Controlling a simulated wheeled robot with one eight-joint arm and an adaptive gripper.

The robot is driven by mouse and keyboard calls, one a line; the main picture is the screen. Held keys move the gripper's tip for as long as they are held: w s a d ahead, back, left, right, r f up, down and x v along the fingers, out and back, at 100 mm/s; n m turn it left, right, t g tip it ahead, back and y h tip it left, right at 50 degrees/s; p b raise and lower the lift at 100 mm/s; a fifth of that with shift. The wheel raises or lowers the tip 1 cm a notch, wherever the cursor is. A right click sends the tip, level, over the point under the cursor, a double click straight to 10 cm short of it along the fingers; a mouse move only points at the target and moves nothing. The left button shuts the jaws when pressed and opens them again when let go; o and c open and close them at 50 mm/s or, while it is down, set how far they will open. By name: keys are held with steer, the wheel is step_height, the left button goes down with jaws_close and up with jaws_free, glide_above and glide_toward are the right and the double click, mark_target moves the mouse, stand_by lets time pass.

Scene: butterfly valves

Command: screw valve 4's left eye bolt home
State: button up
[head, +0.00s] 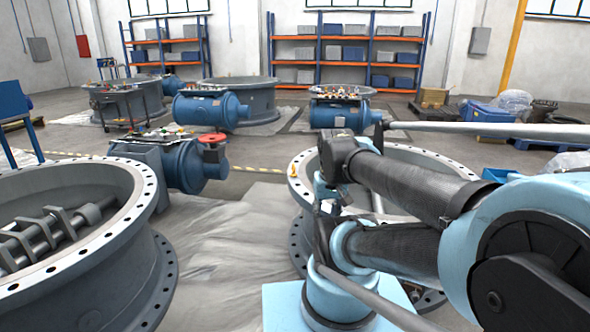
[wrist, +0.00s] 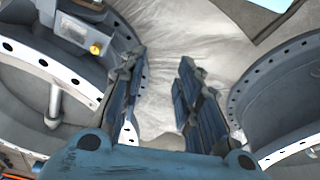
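My gripper (wrist: 162,58) is open and empty in the wrist view, its two dark fingers apart over pale floor sheeting. Left of the fingers is a large grey valve flange (wrist: 128,36) with bolt holes. A small yellow-brass part (wrist: 96,49) sits by a grey block there; I cannot tell whether it is an eye bolt. In the head view a small yellow part (head: 293,170) is on the left rim of the right-hand valve (head: 299,190), which my arm partly covers. No valve number is readable, and my fingers cannot be made out in the head view.
Another large valve (head: 145,190) lies at the left of the head view. A second flange (wrist: 236,105) curves close to the right finger in the wrist view. A blue actuator (head: 190,165) with a red handwheel stands behind. Sheeted floor (head: 225,240) is open between the valves.

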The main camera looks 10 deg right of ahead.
steer(key=w+r, duration=0.5)
steer(key=w, duration=0.3)
steer(key=w+r, duration=0.4)
steer(key=w, duration=0.4)
steer(key=t, duration=0.2)
glide_above(294, 165)
steer(key=s, duration=0.6)
step_height(294, 165, down, 10)
steer(key=r, duration=0.1)
steer(key=shift+n, duration=0.3)
steer(key=x, duration=1.7)
steer(key=shift+w+f, duration=0.1)
steer(key=shift+w, duration=0.05)
